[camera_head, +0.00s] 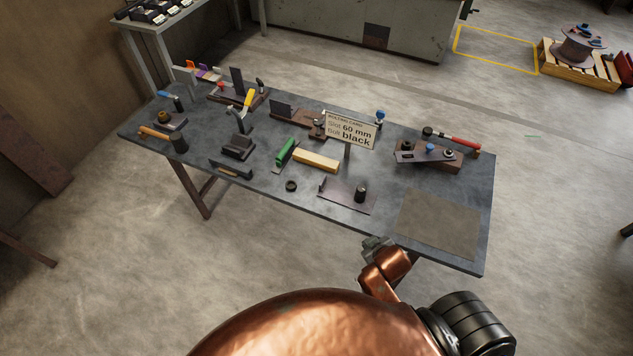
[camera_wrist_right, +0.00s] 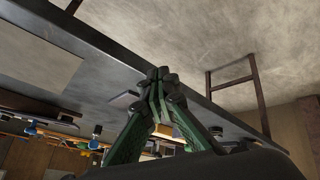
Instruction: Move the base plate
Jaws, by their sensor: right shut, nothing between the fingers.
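A thin dark plate (camera_head: 340,199), which looks like the base plate, lies flat near the front edge of the table (camera_head: 265,190). A short black cylinder (camera_head: 361,193) stands on its right part and a small pin rises at its left end. My right gripper (camera_head: 375,243) is just off the table's front edge, apart from the plate. In the right wrist view my right gripper (camera_wrist_right: 160,76) is shut and empty, with the table edge (camera_wrist_right: 110,58) beside it. A flat grey piece (camera_wrist_right: 123,100) behind the fingers may be the plate. My left gripper is not in view.
A brown-grey mat (camera_head: 438,222) lies bare at the table's right front corner. A sign (camera_head: 350,130) stands behind the plate. A yellow bar (camera_head: 316,160), a black ring (camera_head: 291,186) and a wooden block with fittings (camera_head: 430,155) lie nearby. Tools crowd the left half.

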